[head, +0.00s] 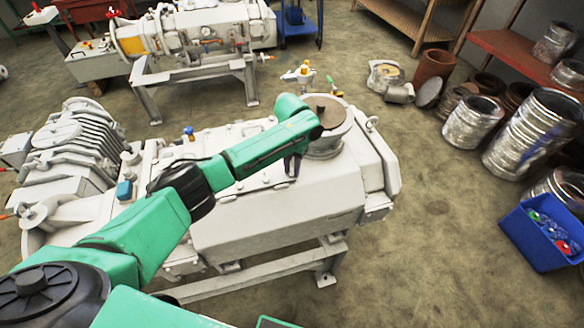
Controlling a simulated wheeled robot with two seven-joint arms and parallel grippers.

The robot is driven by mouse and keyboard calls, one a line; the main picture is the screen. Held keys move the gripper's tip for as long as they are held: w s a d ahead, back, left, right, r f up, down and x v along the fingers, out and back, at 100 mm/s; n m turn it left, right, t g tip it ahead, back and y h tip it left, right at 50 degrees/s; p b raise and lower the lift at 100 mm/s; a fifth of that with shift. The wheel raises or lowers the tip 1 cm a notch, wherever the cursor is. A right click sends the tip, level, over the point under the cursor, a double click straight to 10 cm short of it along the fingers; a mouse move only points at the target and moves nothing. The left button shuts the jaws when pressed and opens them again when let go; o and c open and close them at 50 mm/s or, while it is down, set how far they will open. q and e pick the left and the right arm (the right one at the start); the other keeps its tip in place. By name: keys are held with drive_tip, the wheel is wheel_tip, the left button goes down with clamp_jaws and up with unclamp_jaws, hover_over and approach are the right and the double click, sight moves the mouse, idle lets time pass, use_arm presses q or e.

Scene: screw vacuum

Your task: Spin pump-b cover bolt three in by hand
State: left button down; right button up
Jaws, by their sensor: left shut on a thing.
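A large pale grey vacuum pump (290,208) stands on a metal frame in the middle of the view. Its top has a round flanged port (328,112) at the right end. My green left arm reaches in from the lower left over the pump. My left gripper (292,167) points down at the pump's top, just left of the port's base. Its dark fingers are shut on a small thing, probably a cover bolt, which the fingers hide. The cover bolt holes cannot be made out. My right gripper is not in view.
A ribbed motor housing (75,150) adjoins the pump at left. A second pump (190,35) stands on a frame behind. Metal cylinders (535,125) and a blue crate (545,235) stand at right. The floor between is clear.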

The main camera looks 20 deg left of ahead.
sight(292, 173)
use_arm(q)
drive_tip(key=c, duration=0.9)
unclamp_jaws()
drive_tip(key=shift+w+r, duration=0.2)
drive_tip(key=shift+r, duration=0.05)
drive_tip(key=shift+o, duration=1)
drive_tip(key=shift+s+f, duration=0.1)
drive_tip(key=shift+s, duration=0.1)
wheel_tip(292, 173, up, 15)
drive_tip(key=b, duration=0.3)
drive_tip(key=shift+f, duration=0.2)
